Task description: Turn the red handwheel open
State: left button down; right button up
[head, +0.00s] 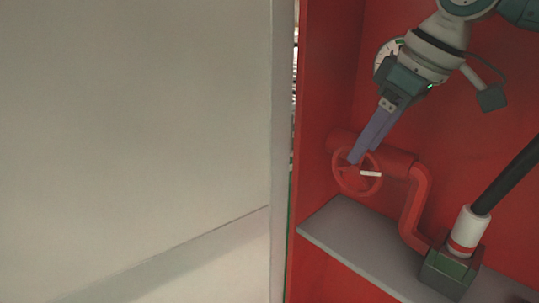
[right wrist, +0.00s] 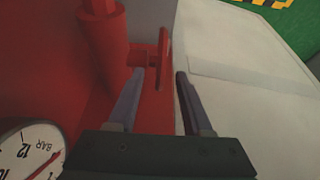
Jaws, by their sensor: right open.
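The red handwheel (head: 343,184) sits on the left end of a red pipe inside a red cabinet, with a short white bar showing at its face. My right gripper (head: 356,158) reaches down from the upper right, its bluish fingertips at the upper part of the wheel. In the right wrist view the handwheel (right wrist: 164,50) shows edge-on, in line with the gap between the fingers of my open right gripper (right wrist: 160,76). There is space on both sides of the rim; I cannot tell whether a finger touches it. My left gripper is not in view.
The red pipe (head: 419,195) bends down to a green block (head: 447,275) on the grey shelf (head: 345,235). A black hose (head: 510,180) rises from a white-and-red fitting. A pressure gauge (right wrist: 30,152) is close to the gripper. A pale panel (head: 140,120) fills the left.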

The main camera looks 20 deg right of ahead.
aim_at(339, 184)
jog(key=x, duration=0.6)
jog(key=shift+w+f+b, duration=0.15)
jog(key=shift+f+b, duration=0.1)
jog(key=shift+b, duration=0.1)
jog(key=shift+c, duration=0.3)
grip_shut()
